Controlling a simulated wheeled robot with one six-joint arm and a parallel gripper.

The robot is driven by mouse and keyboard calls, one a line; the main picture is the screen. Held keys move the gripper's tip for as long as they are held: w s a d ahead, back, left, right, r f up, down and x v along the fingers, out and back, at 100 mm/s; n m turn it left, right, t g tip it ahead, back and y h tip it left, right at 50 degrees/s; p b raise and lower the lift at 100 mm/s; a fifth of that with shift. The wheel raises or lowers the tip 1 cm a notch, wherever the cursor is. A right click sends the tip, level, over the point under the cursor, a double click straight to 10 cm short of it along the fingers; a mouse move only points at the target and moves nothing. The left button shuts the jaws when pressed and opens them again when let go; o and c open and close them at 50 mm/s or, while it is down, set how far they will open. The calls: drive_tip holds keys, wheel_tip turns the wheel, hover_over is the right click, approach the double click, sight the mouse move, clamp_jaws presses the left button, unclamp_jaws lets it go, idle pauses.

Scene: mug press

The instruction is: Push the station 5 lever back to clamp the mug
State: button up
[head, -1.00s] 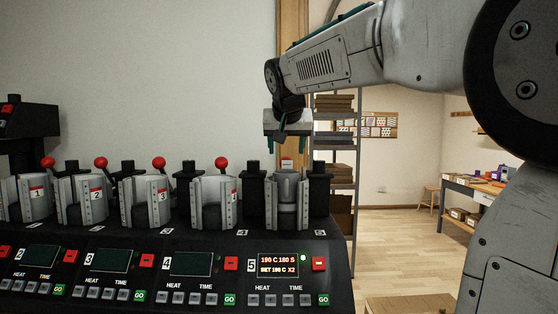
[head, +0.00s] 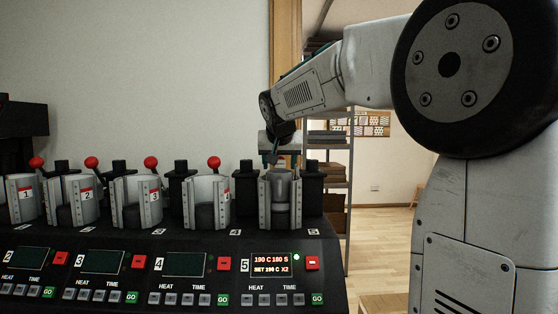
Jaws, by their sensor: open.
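Station 5 (head: 265,205) is at the right end of the press row, its open-fronted metal clamp facing me. A grey rounded body (head: 281,190) stands between its side plates; I cannot tell clearly how much of it is mug. The station 5 lever and its red knob do not show; my gripper and the clamp cover that spot. My gripper (head: 272,158) is just above the clamp, seen nearly edge-on, open, with nothing visible in it. I cannot tell whether it touches the lever.
Stations 1 to 4 stand to the left, with red lever knobs, the nearest at station 4 (head: 214,162). The sloping control panel (head: 130,290) lies in front, and the station 5 display (head: 272,264) is lit. A shelf rack (head: 330,170) stands behind on the right. Open floor lies beyond it.

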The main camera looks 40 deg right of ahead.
drive_tip(key=c, duration=0.8)
drive_tip(key=shift+w+d+r, duration=0.4)
drive_tip(key=shift+w, duration=0.2)
drive_tip(key=shift+w+d+r, duration=0.4)
drive_tip(key=shift+w, duration=0.15)
